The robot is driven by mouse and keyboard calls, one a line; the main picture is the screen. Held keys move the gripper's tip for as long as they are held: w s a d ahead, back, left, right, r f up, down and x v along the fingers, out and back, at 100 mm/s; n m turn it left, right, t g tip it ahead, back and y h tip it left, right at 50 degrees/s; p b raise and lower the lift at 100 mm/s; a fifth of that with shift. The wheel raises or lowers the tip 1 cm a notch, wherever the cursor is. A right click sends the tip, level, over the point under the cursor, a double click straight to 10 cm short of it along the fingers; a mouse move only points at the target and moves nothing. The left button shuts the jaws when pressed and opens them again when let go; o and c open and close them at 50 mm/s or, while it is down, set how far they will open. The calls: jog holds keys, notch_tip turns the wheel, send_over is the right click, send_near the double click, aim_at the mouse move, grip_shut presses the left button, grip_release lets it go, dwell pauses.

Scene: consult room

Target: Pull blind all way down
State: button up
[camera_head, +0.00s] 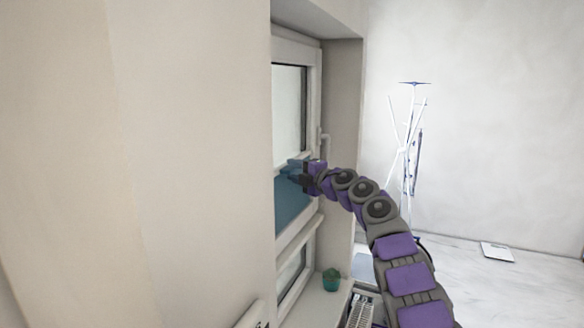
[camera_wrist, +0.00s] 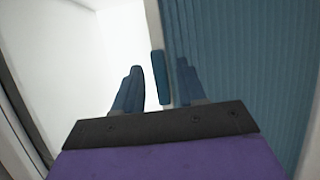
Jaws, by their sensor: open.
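The blue blind (camera_head: 291,205) shows in the head view as a band across the middle of the window, with glass above and below it. In the wrist view the pleated blind (camera_wrist: 245,70) fills the right side. A small blue tab (camera_wrist: 160,77), perhaps the blind's handle, stands at its edge, between my fingers in the picture. My gripper (camera_head: 292,172) is at the upper part of the blue band. Its two blue fingers are apart in the wrist view (camera_wrist: 158,80). I cannot tell whether either finger touches the tab.
The white window frame (camera_head: 312,100) has a handle (camera_head: 325,142) on its right side. A wall (camera_head: 150,160) hides the window's left part. A small green plant pot (camera_head: 331,280) stands on the sill. A radiator (camera_head: 361,309) is below. A coat stand (camera_head: 410,140) is behind.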

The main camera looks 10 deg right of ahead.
jog(key=shift+w+a+f+p, duration=0.15)
jog(key=shift+w+a+p, duration=0.25)
jog(key=shift+w+a, duration=0.3)
jog(key=shift+d, duration=0.15)
jog(key=shift+c, duration=0.2)
grip_shut()
